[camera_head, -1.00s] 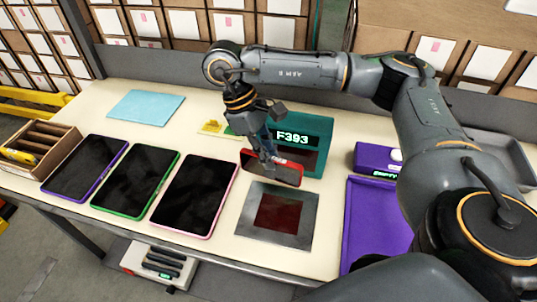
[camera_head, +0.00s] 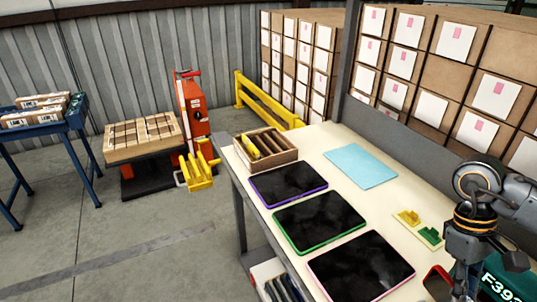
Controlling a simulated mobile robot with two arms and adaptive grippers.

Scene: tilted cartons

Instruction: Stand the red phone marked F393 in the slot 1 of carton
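The red phone (camera_head: 437,284) shows only in part at the bottom right, with a dark face and red rim. My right gripper (camera_head: 461,291) is right beside it and covers part of it. Its fingertips are at the lower picture edge, so its grip cannot be told. A teal stand marked F393 (camera_head: 500,289) is cut off at the right corner. An open brown carton (camera_head: 280,160) with dividers and slots stands at the table's far left end. A yellow piece shows in its left part. Slot numbers cannot be read. My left gripper is not in view.
Purple-rimmed (camera_head: 288,184), green-rimmed (camera_head: 319,222) and pink-rimmed (camera_head: 361,268) tablets lie between carton and gripper. A light-blue mat (camera_head: 360,166) and small yellow (camera_head: 408,217) and green (camera_head: 430,236) pieces lie behind. A divided carton (camera_head: 142,137) stands on a lift beyond the table.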

